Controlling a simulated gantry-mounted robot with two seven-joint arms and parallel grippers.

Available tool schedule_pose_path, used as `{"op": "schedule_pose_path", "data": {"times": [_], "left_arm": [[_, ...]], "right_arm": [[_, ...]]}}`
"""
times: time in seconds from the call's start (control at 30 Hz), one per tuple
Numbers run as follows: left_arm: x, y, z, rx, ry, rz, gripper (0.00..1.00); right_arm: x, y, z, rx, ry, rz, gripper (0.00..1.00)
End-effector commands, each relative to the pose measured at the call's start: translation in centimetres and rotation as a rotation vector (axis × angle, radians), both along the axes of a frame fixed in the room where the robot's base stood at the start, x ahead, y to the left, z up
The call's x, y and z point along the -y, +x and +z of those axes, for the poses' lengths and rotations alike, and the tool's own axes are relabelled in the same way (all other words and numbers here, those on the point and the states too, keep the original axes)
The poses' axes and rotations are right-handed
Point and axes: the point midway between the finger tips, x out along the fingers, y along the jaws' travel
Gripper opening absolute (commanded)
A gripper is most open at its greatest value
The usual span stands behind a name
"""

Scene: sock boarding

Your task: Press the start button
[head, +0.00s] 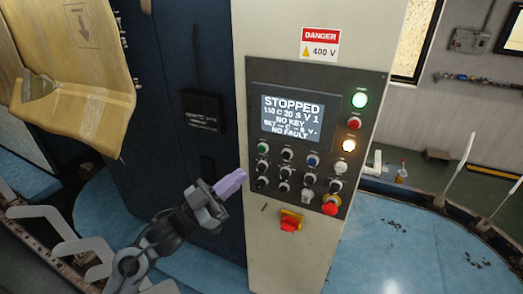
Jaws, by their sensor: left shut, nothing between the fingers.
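The control panel (255,108) is a dark plate on a pale cabinet (285,262). Its screen (291,117) reads STOPPED, NO KEY and NO FAULT. A green button (263,147) is at the left of the upper button row, just below the screen. I cannot read which one is start. My left gripper (241,177) has purple fingertips and is shut and empty, below and left of the green button. Whether it touches the cabinet is unclear. My right gripper is not in view.
A red knob (330,207) sits at the panel's lower right. A red and yellow switch (290,221) sticks out below the panel. A cardboard box (85,60) hangs over the upper left. White bent shapes (55,222) stand at lower left.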

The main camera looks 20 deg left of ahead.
Motion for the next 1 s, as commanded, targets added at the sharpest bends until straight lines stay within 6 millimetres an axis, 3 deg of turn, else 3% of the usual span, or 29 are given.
{"op": "schedule_pose_path", "data": {"times": [0.6, 1.0], "left_arm": [[0.6, 6.7, 0.0, 0.002, 0.001, -0.001, 0.0], [0.7, 7.9, 0.0, 0.0, 0.0, -0.001, 0.0]], "right_arm": [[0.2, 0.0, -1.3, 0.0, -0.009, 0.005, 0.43], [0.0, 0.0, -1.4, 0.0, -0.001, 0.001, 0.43]]}}
